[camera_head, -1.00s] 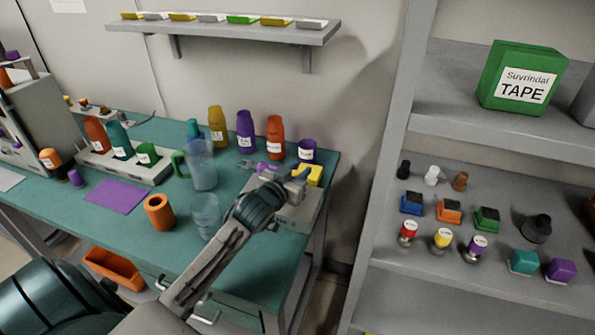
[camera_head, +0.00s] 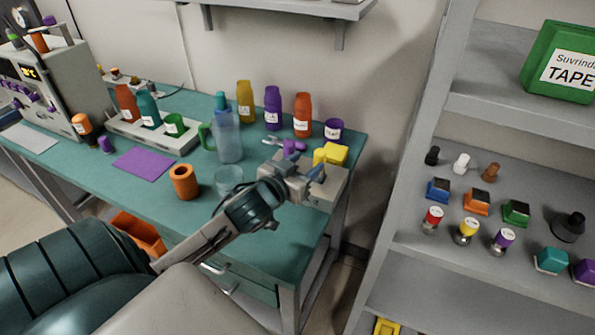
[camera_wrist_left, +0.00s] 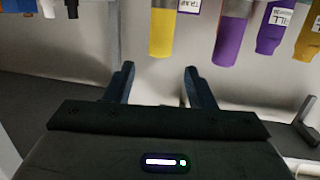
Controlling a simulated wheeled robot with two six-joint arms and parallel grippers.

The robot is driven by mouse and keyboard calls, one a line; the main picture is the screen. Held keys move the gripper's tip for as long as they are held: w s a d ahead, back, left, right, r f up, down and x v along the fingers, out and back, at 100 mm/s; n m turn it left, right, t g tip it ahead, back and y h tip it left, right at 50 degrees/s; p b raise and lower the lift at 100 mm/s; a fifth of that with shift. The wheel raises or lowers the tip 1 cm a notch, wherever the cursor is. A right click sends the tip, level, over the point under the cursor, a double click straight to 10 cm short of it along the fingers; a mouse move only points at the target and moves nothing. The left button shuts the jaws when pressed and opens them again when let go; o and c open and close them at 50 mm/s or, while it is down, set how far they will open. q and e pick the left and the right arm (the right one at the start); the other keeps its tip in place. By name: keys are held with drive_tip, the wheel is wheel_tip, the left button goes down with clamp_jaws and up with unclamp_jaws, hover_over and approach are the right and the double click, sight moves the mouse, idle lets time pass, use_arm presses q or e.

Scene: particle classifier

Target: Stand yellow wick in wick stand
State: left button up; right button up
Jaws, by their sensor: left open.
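My left gripper (camera_head: 304,168) is open, with nothing between its fingers, above the right end of the teal table. It also shows open in the left wrist view (camera_wrist_left: 159,88). My right gripper is out of view.
Yellow (camera_head: 245,101), purple (camera_head: 273,108) and orange (camera_head: 302,115) bottles stand behind the gripper. A clear jug (camera_head: 228,138), a glass (camera_head: 228,181) and an orange cup (camera_head: 183,182) stand left of it. A grey shelf unit (camera_head: 420,180) with small coloured items is at the right.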

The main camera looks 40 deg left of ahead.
use_arm(q)
drive_tip(key=shift+s+d+r, duration=0.1)
drive_tip(key=shift+s+r, duration=0.1)
drive_tip(key=shift+s, duration=1.3)
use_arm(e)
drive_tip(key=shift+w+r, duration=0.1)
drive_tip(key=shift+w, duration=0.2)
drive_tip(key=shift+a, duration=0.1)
